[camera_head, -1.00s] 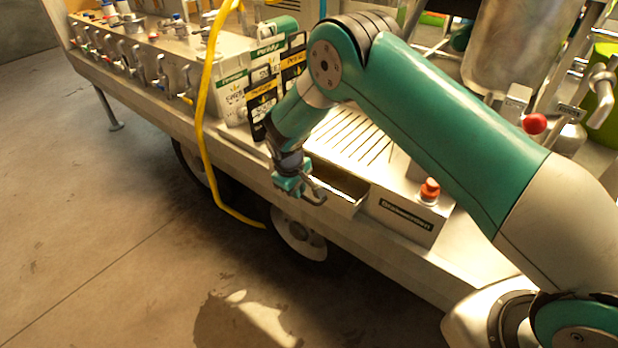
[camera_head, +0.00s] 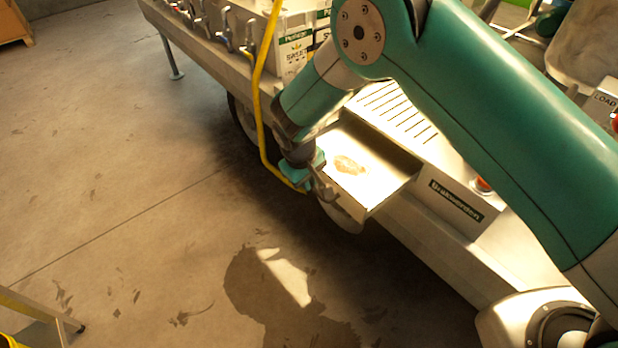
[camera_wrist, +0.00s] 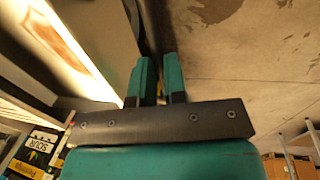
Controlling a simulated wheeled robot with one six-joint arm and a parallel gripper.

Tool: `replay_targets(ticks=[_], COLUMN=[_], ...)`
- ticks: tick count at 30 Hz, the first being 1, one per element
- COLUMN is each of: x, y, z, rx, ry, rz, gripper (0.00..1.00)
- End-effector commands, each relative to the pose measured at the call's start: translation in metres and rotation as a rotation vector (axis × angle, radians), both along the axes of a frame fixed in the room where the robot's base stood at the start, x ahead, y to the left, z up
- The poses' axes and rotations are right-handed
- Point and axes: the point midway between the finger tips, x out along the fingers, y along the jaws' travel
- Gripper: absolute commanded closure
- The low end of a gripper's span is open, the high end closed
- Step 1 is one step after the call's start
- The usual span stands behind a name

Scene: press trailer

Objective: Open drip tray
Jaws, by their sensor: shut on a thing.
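The drip tray (camera_head: 372,178) is a shallow metal drawer pulled well out of the trailer's side, with a brown stain on its floor. In the wrist view its stained inside (camera_wrist: 88,22) shows at the upper left. My gripper (camera_head: 318,184) is at the tray's outer front edge, shut on the tray's handle. In the wrist view the two green fingers (camera_wrist: 157,80) stand close together beside the tray's front. The handle itself is mostly hidden by the fingers.
A yellow hose (camera_head: 258,100) hangs down close behind my gripper. Cartons (camera_head: 292,42) stand on the trailer at the back. A slotted panel (camera_head: 398,108) lies above the tray. The concrete floor (camera_head: 130,150) at left is clear, with a yellow-edged stand (camera_head: 35,308) at the lower left.

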Motion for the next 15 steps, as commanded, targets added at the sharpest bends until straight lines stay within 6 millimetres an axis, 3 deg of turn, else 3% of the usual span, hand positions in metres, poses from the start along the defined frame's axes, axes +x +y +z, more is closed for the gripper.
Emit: replay_targets(ticks=[1, 2, 4, 5, 15], x=[0.0002, 0.0003, 0.0004, 0.0004, 0.0003], y=[-0.0016, -0.0017, -0.0017, -0.0016, 0.0002], z=[0.0005, 0.0005, 0.0005, 0.0005, 0.0042], rx=[-0.003, -0.003, -0.003, -0.003, -0.001], ry=[0.001, 0.001, 0.001, 0.001, -0.001], rz=[-0.003, -0.003, -0.003, -0.003, -0.001], gripper=[1.00, 0.81, 0.65, 0.62, 0.62])
